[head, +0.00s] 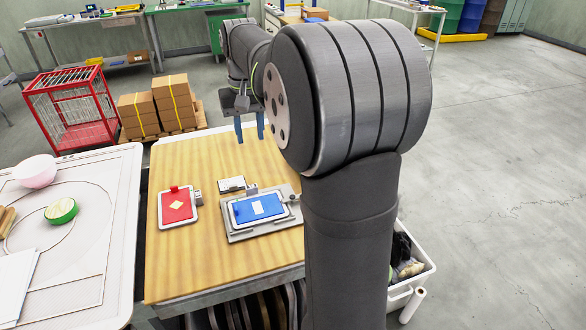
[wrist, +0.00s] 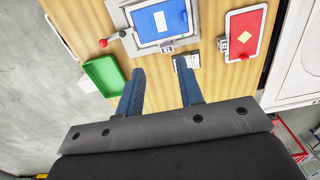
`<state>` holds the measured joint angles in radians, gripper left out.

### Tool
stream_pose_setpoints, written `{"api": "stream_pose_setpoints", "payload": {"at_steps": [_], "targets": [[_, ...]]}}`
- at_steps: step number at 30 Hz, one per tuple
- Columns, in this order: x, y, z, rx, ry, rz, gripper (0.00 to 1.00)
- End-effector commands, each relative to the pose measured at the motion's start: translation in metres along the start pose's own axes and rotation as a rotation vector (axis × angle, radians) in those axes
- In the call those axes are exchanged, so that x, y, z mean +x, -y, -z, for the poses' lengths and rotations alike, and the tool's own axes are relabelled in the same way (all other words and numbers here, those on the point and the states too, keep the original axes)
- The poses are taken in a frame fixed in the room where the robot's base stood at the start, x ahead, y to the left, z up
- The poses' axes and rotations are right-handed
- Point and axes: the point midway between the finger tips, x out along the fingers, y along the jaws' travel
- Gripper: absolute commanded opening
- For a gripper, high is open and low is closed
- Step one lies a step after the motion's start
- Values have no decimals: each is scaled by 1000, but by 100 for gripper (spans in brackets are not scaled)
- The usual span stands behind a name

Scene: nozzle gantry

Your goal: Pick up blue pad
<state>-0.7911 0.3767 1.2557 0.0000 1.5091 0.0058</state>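The blue pad (head: 257,208) lies flat in a grey metal holder (head: 240,237) on the wooden table. It carries a white label, and in the wrist view the pad (wrist: 160,20) shows at the top, beyond my fingertips. My gripper (head: 250,140) hangs above the far part of the table, well apart from the pad. In the wrist view the two blue fingers of my gripper (wrist: 162,80) stand wide apart with nothing held between them.
A red pad (head: 176,204) on a white frame lies left of the holder. A small label block (head: 231,184) sits behind the holder. A green tray (wrist: 104,75) shows in the wrist view. A white bench (head: 110,225) with a pink bowl (head: 35,171) stands left. The table's front left is clear.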

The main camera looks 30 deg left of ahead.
Motion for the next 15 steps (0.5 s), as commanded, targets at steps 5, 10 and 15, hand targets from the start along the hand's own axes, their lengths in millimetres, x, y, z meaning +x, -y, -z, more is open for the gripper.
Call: {"api": "stream_pose_setpoints", "payload": {"at_steps": [5,10,15], "targets": [[0,0,0,0,0,0,34],[12,16,1,-5,4,0,34],[44,57,0,-5,4,0,34]]}}
